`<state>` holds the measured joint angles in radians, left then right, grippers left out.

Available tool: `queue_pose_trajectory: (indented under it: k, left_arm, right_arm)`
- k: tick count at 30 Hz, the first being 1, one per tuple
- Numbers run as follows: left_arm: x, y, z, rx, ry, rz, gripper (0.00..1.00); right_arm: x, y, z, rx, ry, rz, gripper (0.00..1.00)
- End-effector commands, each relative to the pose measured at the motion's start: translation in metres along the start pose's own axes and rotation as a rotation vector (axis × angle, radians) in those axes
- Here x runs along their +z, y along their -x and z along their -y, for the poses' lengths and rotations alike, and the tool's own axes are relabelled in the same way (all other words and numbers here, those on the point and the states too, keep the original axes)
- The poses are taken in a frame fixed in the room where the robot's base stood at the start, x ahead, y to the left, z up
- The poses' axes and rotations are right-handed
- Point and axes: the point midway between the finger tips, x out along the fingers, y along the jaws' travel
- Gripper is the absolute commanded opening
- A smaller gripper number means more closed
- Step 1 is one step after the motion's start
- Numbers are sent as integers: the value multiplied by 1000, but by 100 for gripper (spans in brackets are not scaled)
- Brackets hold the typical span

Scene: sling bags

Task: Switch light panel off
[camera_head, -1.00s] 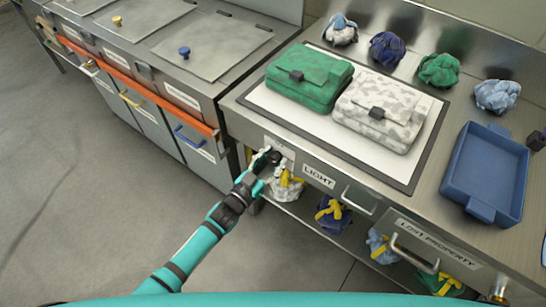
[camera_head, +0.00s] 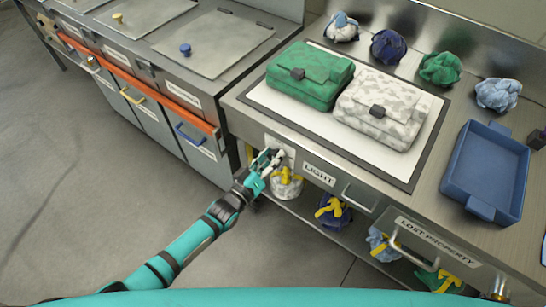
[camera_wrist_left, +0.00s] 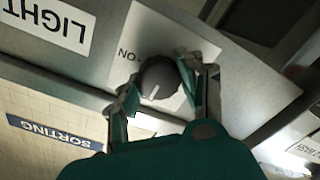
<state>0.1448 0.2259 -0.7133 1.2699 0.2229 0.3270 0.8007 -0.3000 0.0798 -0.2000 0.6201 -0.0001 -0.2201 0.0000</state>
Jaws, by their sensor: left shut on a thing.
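The light panel (camera_head: 268,103) is a pale flat panel with a dark frame, set in the steel counter top. It looks bright around the two bags on it. Its dark round knob (camera_wrist_left: 158,76) sits on a white plate (camera_wrist_left: 135,42) on the counter front, left of the LIGHT label (camera_head: 318,174). In the wrist view the plate's ON mark is upside down, and a pale line shows on the knob. My left gripper (camera_head: 267,161) is shut on the knob, with a finger on either side. It hides the knob in the head view. My right gripper is not in view.
A green bag (camera_head: 309,75) and a grey-white patterned bag (camera_head: 381,108) lie on the panel. A blue tray (camera_head: 486,170) is to the right. Drawer handles (camera_head: 358,200) stick out of the counter front, above bundles on a lower shelf. The floor at left is clear.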

Motion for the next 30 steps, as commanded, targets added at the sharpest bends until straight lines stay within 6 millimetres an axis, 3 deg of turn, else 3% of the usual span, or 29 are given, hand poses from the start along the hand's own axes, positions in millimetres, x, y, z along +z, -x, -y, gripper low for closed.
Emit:
queue_pose_trajectory:
  k: [20, 21, 25, 30]
  left_arm:
    - [1, 1, 1, -3, 57, 2, 6]
    - [1, 0, 1, -3, 57, 2, 44]
    - [1, 0, 1, -2, 56, 2, 61]
    - [0, 0, 0, -1, 55, 1, 62]
  right_arm:
    - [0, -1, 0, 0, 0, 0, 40]
    - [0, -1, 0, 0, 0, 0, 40]
    - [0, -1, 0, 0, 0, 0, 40]
    - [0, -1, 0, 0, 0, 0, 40]
